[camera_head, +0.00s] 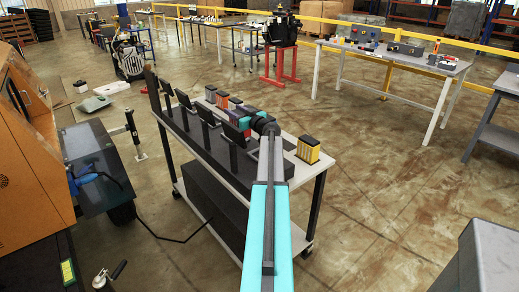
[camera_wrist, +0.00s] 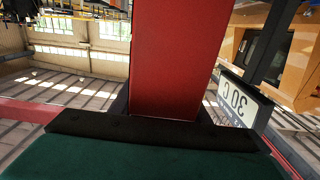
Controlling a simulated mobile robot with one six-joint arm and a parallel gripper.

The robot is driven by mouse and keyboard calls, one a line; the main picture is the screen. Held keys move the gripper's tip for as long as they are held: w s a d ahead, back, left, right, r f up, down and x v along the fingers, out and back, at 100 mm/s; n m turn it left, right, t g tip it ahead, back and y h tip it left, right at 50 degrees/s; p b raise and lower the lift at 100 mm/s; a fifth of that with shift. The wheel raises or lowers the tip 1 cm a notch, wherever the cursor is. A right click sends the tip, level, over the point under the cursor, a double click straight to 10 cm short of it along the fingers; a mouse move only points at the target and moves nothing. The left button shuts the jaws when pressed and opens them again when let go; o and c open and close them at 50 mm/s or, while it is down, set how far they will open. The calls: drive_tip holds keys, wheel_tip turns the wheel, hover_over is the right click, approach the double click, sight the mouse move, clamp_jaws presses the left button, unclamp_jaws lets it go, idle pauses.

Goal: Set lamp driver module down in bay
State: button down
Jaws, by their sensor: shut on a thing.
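My gripper (camera_head: 247,122), dark grey, reaches over the top of the cart and is shut on the lamp driver module. In the head view red and teal blocks show small at the jaws, partly covered by the gripper. In the wrist view a red block (camera_wrist: 172,60) stands in the middle, above a wide black edge (camera_wrist: 150,130). A dark green block (camera_wrist: 140,158) fills the bottom. I cannot tell which colour belongs to the held module. I cannot see the bay clearly, nor whether the module touches it.
Grey and orange blocks (camera_head: 222,98) stand beyond. Dark upright plates (camera_head: 183,100) line the left side. A tag reading 30 C (camera_wrist: 243,98) appears upside down in the wrist view.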

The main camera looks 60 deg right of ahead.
drive_tip(key=f+p+v, duration=0.1)
drive_tip(key=p+v, duration=0.4)
drive_tip(key=v, duration=1.1)
drive_tip(key=shift+d+f, duration=0.2)
wheel_tip(320, 180, down, 3)
drive_tip(key=shift+f+p, duration=0.25)
drive_tip(key=shift+p, duration=0.7)
drive_tip(key=shift+f+b, duration=0.15)
drive_tip(key=shift+b, duration=0.15)
drive_tip(key=c, duration=1)
unclamp_jaws()
drive_tip(key=shift+p, duration=0.3)
